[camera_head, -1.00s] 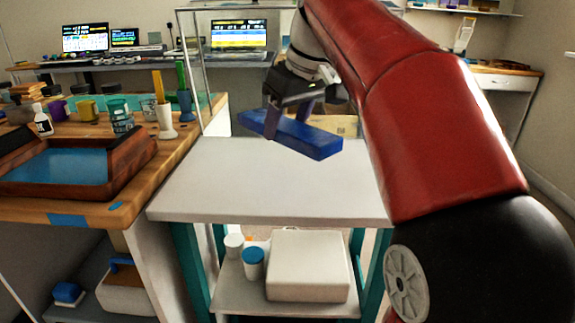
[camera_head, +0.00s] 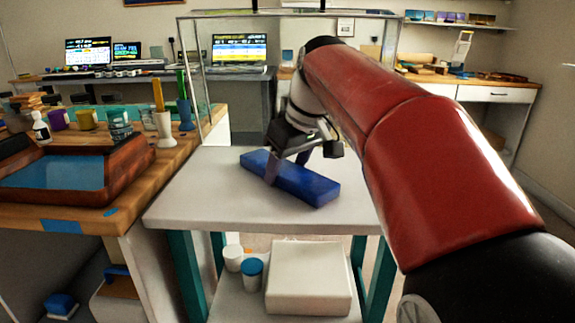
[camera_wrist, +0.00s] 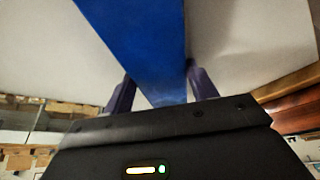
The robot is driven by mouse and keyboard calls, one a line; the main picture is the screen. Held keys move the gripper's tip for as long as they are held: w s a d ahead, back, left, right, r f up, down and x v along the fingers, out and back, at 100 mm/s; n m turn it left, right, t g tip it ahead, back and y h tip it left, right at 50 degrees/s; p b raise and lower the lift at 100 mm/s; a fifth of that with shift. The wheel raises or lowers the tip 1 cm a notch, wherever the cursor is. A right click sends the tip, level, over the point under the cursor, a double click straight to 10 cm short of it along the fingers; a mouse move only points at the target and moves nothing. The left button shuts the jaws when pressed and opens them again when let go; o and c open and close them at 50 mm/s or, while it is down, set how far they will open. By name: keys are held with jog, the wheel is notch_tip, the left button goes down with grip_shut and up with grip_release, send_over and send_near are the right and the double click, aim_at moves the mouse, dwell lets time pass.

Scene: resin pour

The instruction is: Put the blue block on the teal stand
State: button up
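The blue block (camera_head: 310,186) is a long dark-blue bar lying level at the white top of the teal stand (camera_head: 200,200), near the middle. It appears to rest on that top; its underside is hidden. The stand has teal legs. My gripper (camera_head: 284,170) is above the block with its fingers down on both sides of it. In the wrist view the block (camera_wrist: 150,40) passes between the fingertips (camera_wrist: 160,72), which appear to touch its sides.
The stand's lower shelf holds a white box (camera_head: 308,280) and small jars (camera_head: 251,272). At left is a wooden bench with a blue-filled tray (camera_head: 60,172), cups and bottles. A thin metal frame (camera_head: 190,80) stands behind. The stand top around the block is clear.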

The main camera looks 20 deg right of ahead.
jog(key=o, duration=0.4)
jog(key=shift+r, duration=0.35)
jog(key=p+v, duration=0.2)
jog(key=v, duration=0.9)
jog(key=shift+s+r+p, duration=0.2)
jog(key=shift+r+p, duration=0.1)
jog(key=shift+p, duration=0.05)
jog(key=shift+d, duration=0.1)
